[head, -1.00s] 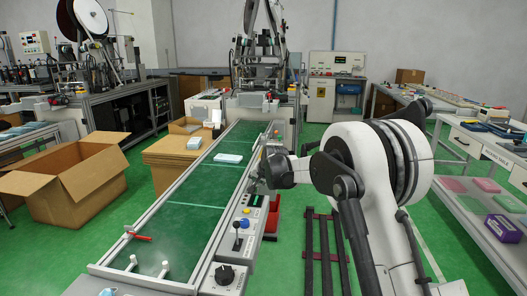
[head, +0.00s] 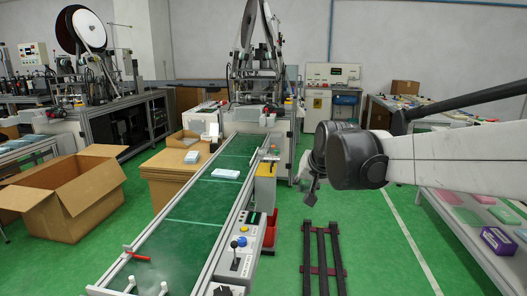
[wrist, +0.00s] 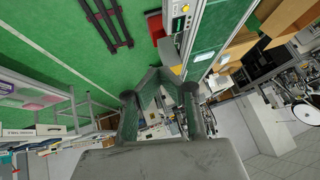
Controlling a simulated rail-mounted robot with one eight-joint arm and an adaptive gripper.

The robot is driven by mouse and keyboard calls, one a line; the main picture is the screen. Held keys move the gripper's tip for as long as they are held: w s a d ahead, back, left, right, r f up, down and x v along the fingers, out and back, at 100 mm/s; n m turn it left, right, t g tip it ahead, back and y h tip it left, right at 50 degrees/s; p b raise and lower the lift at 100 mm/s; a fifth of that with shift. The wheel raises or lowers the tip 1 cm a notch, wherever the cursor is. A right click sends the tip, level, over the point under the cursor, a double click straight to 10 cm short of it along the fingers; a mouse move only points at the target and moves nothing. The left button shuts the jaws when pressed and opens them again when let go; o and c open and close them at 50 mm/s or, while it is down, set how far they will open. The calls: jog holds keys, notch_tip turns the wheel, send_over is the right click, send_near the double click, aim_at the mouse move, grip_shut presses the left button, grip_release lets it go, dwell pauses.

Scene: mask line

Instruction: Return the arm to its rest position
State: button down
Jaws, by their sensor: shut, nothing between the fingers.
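My gripper (head: 310,188) is in the head view, right of the conveyor and above the green floor, apart from everything around it. My pale arm reaches in from the right edge, roughly level, with a dark wrist joint. In the wrist view my gripper (wrist: 160,78) shows its dark fingers closed together at the tips with nothing between them. The green conveyor belt (head: 180,235) runs beside it on the left, with a pale blue-white pack (head: 226,174) lying on it.
A control panel (head: 238,250) lines the belt's right side. A dark rack (head: 323,262) lies on the floor below my gripper. An open cardboard box (head: 75,198) stands at left. A table (head: 475,240) with coloured packs is at right. Machines stand behind.

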jog(key=s+d+f+p, duration=0.1)
jog(key=s+d, duration=0.2)
jog(key=s, duration=0.7)
jog(key=s+d+f+n+h+p, duration=0.1)
jog(key=s+d+p, duration=0.1)
jog(key=s, duration=0.8)
jog(key=s+d+f+p, duration=0.1)
jog(key=s+d, duration=0.3)
jog(key=s, duration=0.7)
jog(key=shift+f+n+g+h, duration=0.2)
jog(key=shift+n+g+h, duration=0.1)
jog(key=shift+g+h, duration=0.1)
